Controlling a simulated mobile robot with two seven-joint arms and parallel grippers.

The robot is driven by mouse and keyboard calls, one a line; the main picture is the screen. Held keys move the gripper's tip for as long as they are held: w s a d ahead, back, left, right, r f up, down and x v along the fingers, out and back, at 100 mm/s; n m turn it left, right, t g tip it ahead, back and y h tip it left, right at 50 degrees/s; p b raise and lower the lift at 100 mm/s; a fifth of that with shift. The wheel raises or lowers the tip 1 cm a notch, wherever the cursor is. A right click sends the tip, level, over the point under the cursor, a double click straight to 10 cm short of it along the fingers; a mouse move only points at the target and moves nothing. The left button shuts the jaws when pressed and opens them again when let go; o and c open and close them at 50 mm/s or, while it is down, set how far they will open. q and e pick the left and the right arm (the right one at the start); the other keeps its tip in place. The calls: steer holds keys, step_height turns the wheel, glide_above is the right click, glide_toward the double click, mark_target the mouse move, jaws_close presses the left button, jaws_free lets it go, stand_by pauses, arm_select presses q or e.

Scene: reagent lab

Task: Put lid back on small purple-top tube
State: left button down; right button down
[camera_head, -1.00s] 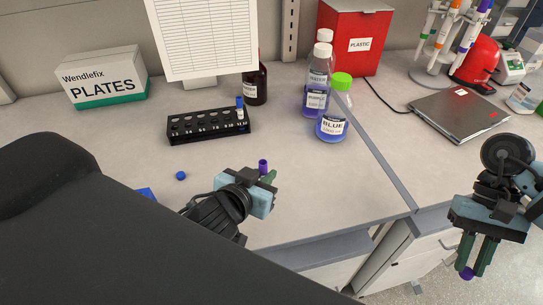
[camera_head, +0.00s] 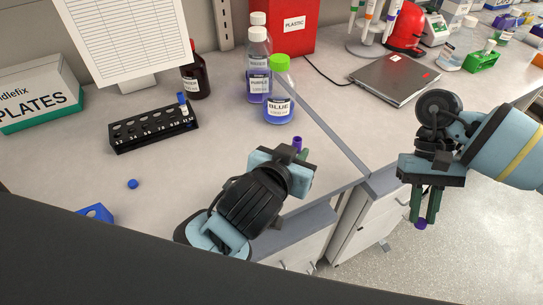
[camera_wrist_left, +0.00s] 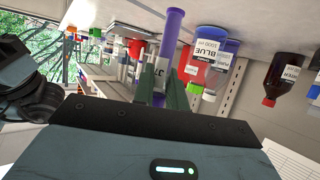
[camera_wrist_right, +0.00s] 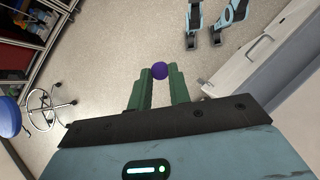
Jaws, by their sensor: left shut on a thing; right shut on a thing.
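My left gripper (camera_head: 299,156) is shut on the small purple tube (camera_head: 297,142), whose top end sticks up past the fingers. In the left wrist view the tube (camera_wrist_left: 169,45) stands between the green fingers. My right gripper (camera_head: 425,210) points down, to the right of the bench edge and over the floor. It is shut on the purple lid (camera_head: 421,224); in the right wrist view the round lid (camera_wrist_right: 159,70) sits at the fingertips. The tube and the lid are well apart.
A black rack (camera_head: 153,129) holds a blue-capped tube (camera_head: 183,102). A loose blue cap (camera_head: 133,184) lies on the bench. A green-capped BLUE bottle (camera_head: 280,100) and a laptop (camera_head: 395,78) stand behind. The bench between the grippers is clear.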

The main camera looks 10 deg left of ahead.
arm_select(q)
steer(key=shift+m+h, duration=0.4)
steer(key=shift+h, duration=0.1)
steer(key=shift+w+d+r, duration=0.2)
steer(key=shift+d, duration=0.6)
steer(key=shift+w+d+r, duration=0.2)
steer(key=shift+w+d, duration=0.05)
steer(key=shift+d, duration=0.6)
steer(key=shift+w+d+r, duration=0.2)
steer(key=shift+d, duration=0.6)
arm_select(e)
steer(key=w+a+r+m+t+y, duration=0.3)
steer(key=a+r+m, duration=0.5)
steer(key=a+r, duration=0.1)
steer(key=w+a+r+m+t+y, duration=0.2)
steer(key=w+a+r+m+t, duration=0.1)
steer(key=a+r+m, duration=0.5)
steer(key=a+r, duration=0.2)
steer(key=a, duration=0.1)
steer(key=shift+w+a+y, duration=0.15)
steer(key=shift+y, duration=0.25)
steer(key=shift+f, duration=1.95)
steer(key=shift+f, duration=0.8)
